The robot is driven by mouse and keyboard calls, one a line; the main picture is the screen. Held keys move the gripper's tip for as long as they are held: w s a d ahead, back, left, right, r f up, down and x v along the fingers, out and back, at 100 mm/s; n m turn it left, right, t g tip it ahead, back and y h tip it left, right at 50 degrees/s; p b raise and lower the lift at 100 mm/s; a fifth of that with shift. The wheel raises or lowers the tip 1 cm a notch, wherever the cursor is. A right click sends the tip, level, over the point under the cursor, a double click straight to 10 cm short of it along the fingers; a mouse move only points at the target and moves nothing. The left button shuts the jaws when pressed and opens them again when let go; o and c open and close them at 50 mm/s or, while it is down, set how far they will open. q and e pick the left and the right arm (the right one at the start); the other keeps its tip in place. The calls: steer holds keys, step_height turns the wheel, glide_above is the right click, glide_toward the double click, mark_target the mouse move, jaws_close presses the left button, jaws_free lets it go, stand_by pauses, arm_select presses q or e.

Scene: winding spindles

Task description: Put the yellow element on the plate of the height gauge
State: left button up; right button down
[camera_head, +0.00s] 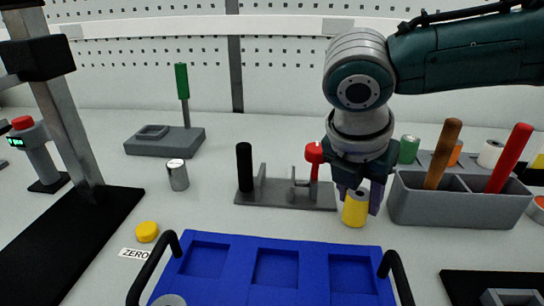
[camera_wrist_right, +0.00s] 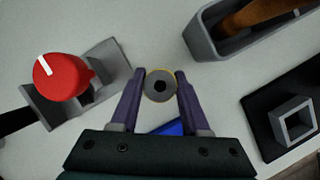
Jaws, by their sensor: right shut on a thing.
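The yellow element (camera_head: 355,210) is a short upright cylinder between the fingers of my right gripper (camera_head: 362,198), in front of the grey fixture. My left gripper is not in view.
A blue tray (camera_head: 230,245) with black handles lies in front. A grey fixture with a red knob (camera_head: 315,200) is beside the gripper. A grey bin (camera_head: 425,208) with handled tools stands right. A metal cylinder (camera_head: 177,176) and yellow cap (camera_head: 147,232) sit left.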

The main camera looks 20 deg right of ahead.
mark_target(361, 199)
steer(key=shift+c, duration=1.9)
jaws_free()
steer(key=shift+f, duration=0.1)
steer(key=p+v, duration=0.2)
steer(key=v, duration=0.9)
steer(key=shift+r, duration=0.3)
steer(key=shift+o, duration=0.4)
steer(key=shift+a+r, duration=0.1)
steer(key=shift+r, duration=0.1)
steer(key=d+f+n+y, duration=0.1)
steer(key=f+n, duration=0.1)
steer(key=n, duration=0.1)
steer(key=d+f+n+t+p, duration=0.1)
steer(key=f+n, duration=0.1)
steer(key=n, duration=0.1)
steer(key=d+f+n+t+y, duration=0.1)
steer(key=f+n, duration=0.2)
steer(key=shift+s+f+y, duration=0.1)
steer(key=shift+s+y, duration=0.15)
steer(key=shift+y, duration=0.05)
steer(key=shift+w+b+x, duration=0.1)
steer(key=shift+b+x, duration=0.15)
steer(key=shift+x, duration=1.15)
steer(key=shift+w+b+x, duration=0.15)
steer(key=shift+b+x, duration=0.05)
steer(key=shift+x, duration=1.15)
